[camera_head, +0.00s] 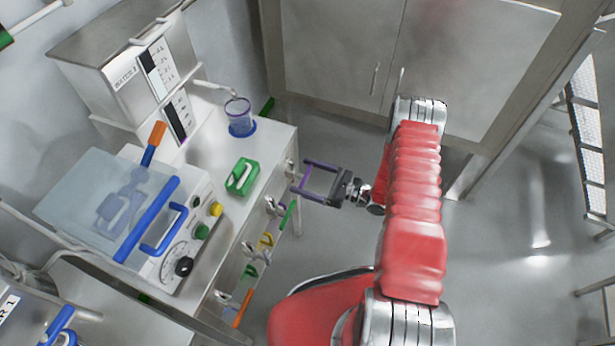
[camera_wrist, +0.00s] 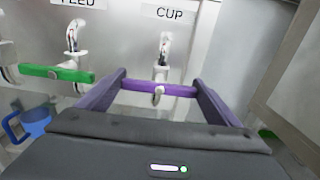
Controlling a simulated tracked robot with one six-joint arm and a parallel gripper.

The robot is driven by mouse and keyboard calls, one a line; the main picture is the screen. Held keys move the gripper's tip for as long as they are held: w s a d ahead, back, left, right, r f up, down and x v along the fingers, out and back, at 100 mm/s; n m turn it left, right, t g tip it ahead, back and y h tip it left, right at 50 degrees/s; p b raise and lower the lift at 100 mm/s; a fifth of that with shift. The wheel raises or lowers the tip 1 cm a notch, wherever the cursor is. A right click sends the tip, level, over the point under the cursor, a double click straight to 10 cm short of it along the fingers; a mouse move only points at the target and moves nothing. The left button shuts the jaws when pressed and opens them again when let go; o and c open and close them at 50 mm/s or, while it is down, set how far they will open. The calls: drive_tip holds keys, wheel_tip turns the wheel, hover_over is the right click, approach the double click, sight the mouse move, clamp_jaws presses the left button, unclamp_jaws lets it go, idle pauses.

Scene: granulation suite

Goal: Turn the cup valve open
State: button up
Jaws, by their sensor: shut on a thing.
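The cup valve has a purple bar handle (camera_wrist: 178,90), under the CUP label in the wrist view. The handle lies about level across a white valve body with a metal pipe above. My gripper (camera_wrist: 160,80) is shut on the handle, one finger at each end of the bar. In the head view my gripper (camera_head: 300,176) is at the right front edge of the bench, where the valve itself is hard to make out.
The feed valve's green handle (camera_wrist: 58,74) is left of the cup valve, with more coloured valves (camera_head: 265,240) along the bench front. A green tray (camera_head: 242,177) sits on the bench. A cabinet (camera_head: 335,60) stands behind; floor to the right is clear.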

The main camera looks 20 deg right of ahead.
drive_tip(key=shift+a+n, duration=0.15)
drive_tip(key=shift+n, duration=0.15)
drive_tip(key=n, duration=0.3)
drive_tip(key=shift+s+a+n, duration=0.1)
drive_tip(key=shift+a+n, duration=0.05)
drive_tip(key=shift+n, duration=0.15)
drive_tip(key=n, duration=0.4)
drive_tip(key=shift+s+a+f+n, duration=0.1)
drive_tip(key=shift+n, duration=0.2)
drive_tip(key=n, duration=0.4)
drive_tip(key=shift+s+f, duration=0.1)
drive_tip(key=n, duration=0.5)
drive_tip(key=shift+s+a+f, duration=0.1)
drive_tip(key=shift+f, duration=0.1)
drive_tip(key=o, duration=0.8)
drive_tip(key=shift+c, duration=0.2)
drive_tip(key=shift+o, duration=0.8)
